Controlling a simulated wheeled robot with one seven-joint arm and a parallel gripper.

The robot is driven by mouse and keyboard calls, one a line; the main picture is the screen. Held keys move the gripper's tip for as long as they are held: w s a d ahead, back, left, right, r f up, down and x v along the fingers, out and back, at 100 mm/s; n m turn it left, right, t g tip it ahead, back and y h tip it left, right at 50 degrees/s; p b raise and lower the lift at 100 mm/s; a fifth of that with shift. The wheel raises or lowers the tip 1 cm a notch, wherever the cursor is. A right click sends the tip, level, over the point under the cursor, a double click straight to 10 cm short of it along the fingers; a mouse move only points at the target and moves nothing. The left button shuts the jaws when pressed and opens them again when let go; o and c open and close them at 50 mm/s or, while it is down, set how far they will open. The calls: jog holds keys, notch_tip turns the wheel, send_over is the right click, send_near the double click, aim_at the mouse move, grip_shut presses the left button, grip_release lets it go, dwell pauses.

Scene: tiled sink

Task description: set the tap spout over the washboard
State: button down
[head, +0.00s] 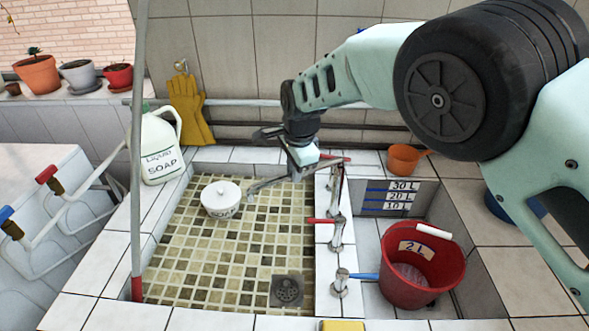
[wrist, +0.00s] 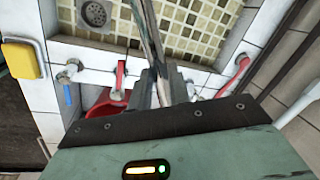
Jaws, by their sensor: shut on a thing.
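The tap spout (head: 275,184) is a long grey metal tube reaching left from the divider over the mosaic-tiled basin (head: 190,265). My gripper (head: 305,163) is shut on the spout near the divider. In the wrist view the spout (wrist: 149,32) runs up from between the fingers (wrist: 166,88) over the mosaic. Its grip point is partly hidden by the fingers. I cannot tell which surface is the washboard; no clearly ribbed board shows.
Taps with red (head: 321,221) and blue (head: 364,276) handles stand along the divider. A red bucket (head: 420,290) fills the right basin. A soap jug (head: 162,150) stands at left.

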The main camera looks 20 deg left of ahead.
jog(key=c, duration=1.3)
grip_release()
notch_tip(320, 180, up, 17)
jog(key=s+d+b, duration=0.2)
jog(key=b, duration=0.2)
jog(key=shift+s+d, duration=0.25)
jog(key=shift+r, duration=0.1)
jog(key=s+d+f+n, duration=0.3)
jog(key=s+d+n, duration=0.2)
jog(key=s+d, duration=0.4)
jog(key=s+d+f+n+g, duration=0.1)
jog(key=s+d+f+n, duration=0.2)
jog(key=s+d+n, duration=0.3)
jog(key=s+d+f+n+h+b, duration=0.1)
jog(key=s+d+f+n, duration=0.3)
jog(key=s+d, duration=0.8)
jog(key=s+n, duration=0.2)
jog(key=shift+s+d+g, duration=0.3)
jog(key=shift+d, duration=0.05)
